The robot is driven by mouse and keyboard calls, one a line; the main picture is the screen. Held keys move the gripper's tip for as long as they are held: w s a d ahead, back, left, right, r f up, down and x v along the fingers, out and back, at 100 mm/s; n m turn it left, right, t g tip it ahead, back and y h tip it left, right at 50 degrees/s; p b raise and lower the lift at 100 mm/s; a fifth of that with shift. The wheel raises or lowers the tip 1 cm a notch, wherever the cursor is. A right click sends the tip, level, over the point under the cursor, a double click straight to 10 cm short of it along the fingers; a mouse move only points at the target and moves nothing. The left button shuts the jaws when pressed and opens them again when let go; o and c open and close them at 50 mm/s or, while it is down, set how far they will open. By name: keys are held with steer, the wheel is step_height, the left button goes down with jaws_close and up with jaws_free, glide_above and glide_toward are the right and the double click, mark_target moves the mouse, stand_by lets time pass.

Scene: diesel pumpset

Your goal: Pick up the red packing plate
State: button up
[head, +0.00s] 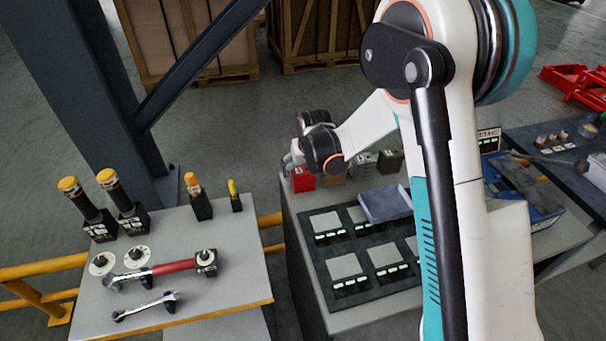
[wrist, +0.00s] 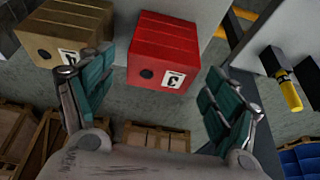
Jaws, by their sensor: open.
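The red packing plate (wrist: 163,38) is a red block with grooves on top, a round dark hole and a white label on its near face. In the head view the red plate (head: 303,181) sits at the far left corner of the grey cabinet, partly behind my gripper. My gripper (wrist: 158,78) is open and empty. In the wrist view its teal-padded fingers stand to either side of the red block, with clear gaps and nothing between the pads touching it. In the head view my gripper (head: 291,161) is just above and left of the plate.
A tan block (wrist: 65,32) stands close left of the red one, near my left finger. Grey and dark blocks (head: 364,162) continue the row. A dark tray (head: 322,268) of plates lies in front. A left bench (head: 215,290) holds wrenches and yellow-topped tools.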

mark_target(304, 171)
steer(key=shift+r, duration=0.1)
steer(key=c, duration=1.5)
steer(key=shift+r, duration=0.1)
step_height(304, 171, up, 20)
steer(key=p, duration=0.4)
